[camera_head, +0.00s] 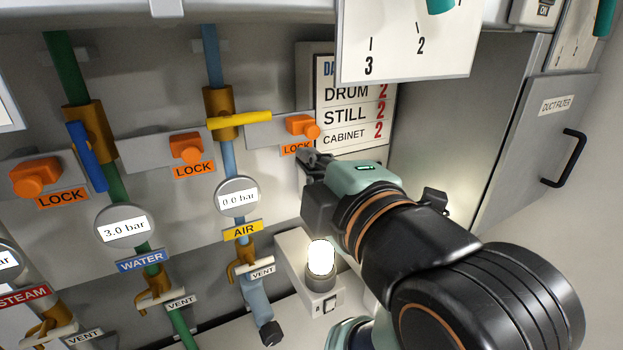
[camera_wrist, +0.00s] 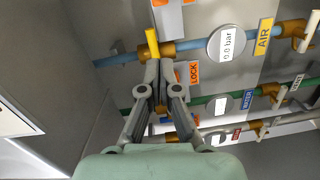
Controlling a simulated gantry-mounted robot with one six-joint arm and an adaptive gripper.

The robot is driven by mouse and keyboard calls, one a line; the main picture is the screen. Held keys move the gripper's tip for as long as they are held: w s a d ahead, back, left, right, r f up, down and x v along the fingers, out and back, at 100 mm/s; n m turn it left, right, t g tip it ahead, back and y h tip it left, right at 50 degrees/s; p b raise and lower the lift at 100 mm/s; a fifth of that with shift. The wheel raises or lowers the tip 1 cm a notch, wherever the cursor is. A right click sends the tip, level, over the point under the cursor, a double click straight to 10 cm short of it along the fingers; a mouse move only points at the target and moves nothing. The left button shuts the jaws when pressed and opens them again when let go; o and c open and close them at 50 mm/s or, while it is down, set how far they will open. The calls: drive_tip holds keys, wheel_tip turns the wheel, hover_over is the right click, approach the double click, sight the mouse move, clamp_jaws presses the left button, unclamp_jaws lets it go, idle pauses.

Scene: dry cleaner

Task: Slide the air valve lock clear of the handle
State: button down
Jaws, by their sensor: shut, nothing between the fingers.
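The air valve lock (camera_head: 301,125) is an orange block with a round knob on a grey plate, to the right of the blue air pipe. The yellow air handle (camera_head: 239,120) lies crosswise over the pipe. In the head view a strip of bare plate shows between the handle's right end and the lock. My gripper (camera_head: 308,157) is shut and empty, just below the lock and its LOCK label, which it partly covers. In the wrist view the shut fingers (camera_wrist: 160,66) appear just below the yellow handle (camera_wrist: 152,42); contact cannot be told. The lock itself is not clear there.
The water lock (camera_head: 186,148) and blue water handle (camera_head: 88,157) are to the left. The air gauge (camera_head: 238,196) reads 0.0 bar. A lit lamp box (camera_head: 318,270) stands below my gripper. A sign board (camera_head: 358,150) is close right, and a dial panel (camera_head: 410,50) overhangs above.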

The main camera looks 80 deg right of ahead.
idle(0.6)
drive_tip(key=w+a+f+m+t+y, duration=0.25)
drive_tip(key=w+a+f+y, duration=0.45)
drive_tip(key=w+a+f, duration=0.8)
drive_tip(key=a+f+m+y+p, duration=0.15)
drive_tip(key=a+f+y, duration=0.25)
drive_tip(key=a+f, duration=0.6)
drive_tip(key=a+f+m+y, duration=0.25)
drive_tip(key=a+f, duration=0.55)
drive_tip(key=a, duration=0.4)
wheel_tip(320, 180, up, 13)
drive_tip(key=w+d+p, duration=0.1)
drive_tip(key=p, duration=1.1)
drive_tip(key=shift+d+r+n, duration=0.2)
drive_tip(key=shift+n, duration=0.25)
drive_tip(key=shift+y, duration=0.25)
